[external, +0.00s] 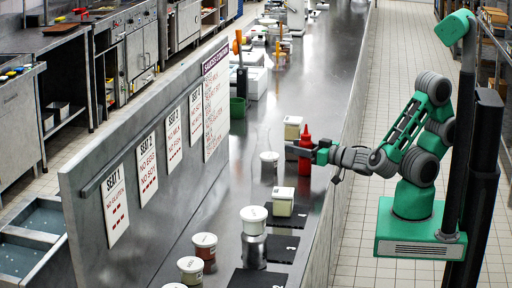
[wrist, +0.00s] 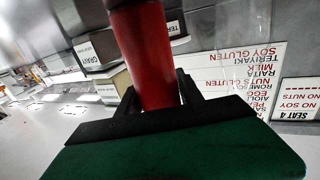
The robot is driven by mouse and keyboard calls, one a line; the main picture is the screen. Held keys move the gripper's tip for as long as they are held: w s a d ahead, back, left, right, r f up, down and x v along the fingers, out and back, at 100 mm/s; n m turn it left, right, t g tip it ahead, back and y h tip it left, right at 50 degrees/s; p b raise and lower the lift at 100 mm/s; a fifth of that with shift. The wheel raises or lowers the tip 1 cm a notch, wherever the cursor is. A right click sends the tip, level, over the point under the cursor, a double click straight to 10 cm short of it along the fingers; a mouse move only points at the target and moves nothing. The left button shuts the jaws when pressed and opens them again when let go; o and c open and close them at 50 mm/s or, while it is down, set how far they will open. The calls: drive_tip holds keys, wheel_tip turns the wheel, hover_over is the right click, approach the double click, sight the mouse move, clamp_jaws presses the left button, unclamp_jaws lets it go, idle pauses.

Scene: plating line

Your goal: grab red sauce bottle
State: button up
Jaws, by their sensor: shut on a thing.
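The red sauce bottle (external: 305,158) stands upright with its nozzle up at the right side of the long steel counter. My gripper (external: 300,148) reaches in from the right and is shut around the bottle in the external view. In the wrist view the red bottle (wrist: 154,62) fills the space between the two black fingers of my gripper (wrist: 155,92). The bottle's ends are cut off or hidden there. I cannot tell whether its base touches the counter.
A cream, light-lidded container (external: 293,129) stands just behind the bottle, another (external: 283,203) in front. White-lidded tubs (external: 254,219) stand nearer the camera, by black mats (external: 283,248). A partition with seat signs (external: 172,133) borders the counter's left.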

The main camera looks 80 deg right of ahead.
clamp_jaws()
